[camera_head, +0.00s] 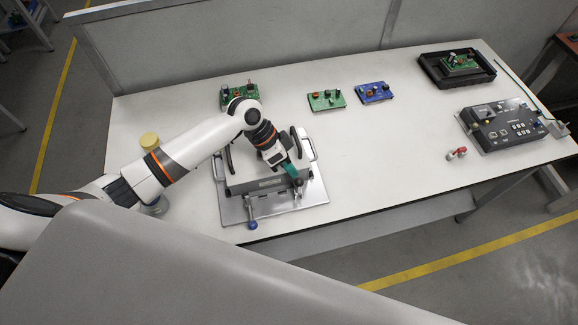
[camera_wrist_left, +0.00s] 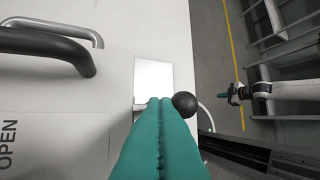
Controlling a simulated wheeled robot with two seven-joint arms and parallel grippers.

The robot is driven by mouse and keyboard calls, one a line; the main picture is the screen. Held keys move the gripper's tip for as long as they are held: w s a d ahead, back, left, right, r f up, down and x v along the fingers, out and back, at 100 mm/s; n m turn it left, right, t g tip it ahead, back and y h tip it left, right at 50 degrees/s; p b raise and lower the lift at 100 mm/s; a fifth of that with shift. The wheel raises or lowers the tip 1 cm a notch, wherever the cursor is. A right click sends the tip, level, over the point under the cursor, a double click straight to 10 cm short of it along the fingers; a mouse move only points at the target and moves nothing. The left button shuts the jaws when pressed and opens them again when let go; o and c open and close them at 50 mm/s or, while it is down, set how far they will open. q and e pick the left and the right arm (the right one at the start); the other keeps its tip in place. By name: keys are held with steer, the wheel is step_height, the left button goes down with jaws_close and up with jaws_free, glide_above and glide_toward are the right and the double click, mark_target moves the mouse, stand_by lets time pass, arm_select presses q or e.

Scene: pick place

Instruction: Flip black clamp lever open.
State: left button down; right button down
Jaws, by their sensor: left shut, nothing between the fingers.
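The clamp fixture (camera_head: 262,184) is a grey box on a metal plate on the table. The black clamp lever's ball knob (camera_head: 298,182) is at its front right. In the left wrist view the black knob (camera_wrist_left: 185,104) is just right of my fingertips, close against them; I cannot tell whether they touch. My left gripper (camera_head: 292,172) has teal fingers, shut and empty, pointing down at the knob; it fills the lower middle of the wrist view (camera_wrist_left: 160,102). The fingers hide most of the lever's rod. My right gripper (camera_wrist_left: 232,94) shows small at the wrist view's right; its jaw state is unclear.
A blue-knobbed lever (camera_head: 252,225) stands at the fixture's front left. A black curved handle (camera_wrist_left: 55,48) and an OPEN label (camera_wrist_left: 50,145) are near the left fingers. Green boards (camera_head: 326,100), a blue board (camera_head: 374,92) and a grey control box (camera_head: 502,125) lie further off.

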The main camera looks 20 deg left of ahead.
arm_select(q)
steer(key=shift+s+d+r+t, duration=0.15)
steer(key=shift+s+t, duration=0.15)
arm_select(e)
steer(key=shift+s+d+r, duration=0.1)
steer(key=shift+s+r, duration=0.15)
steer(key=shift+s, duration=0.25)
steer(key=shift+s, duration=0.1)
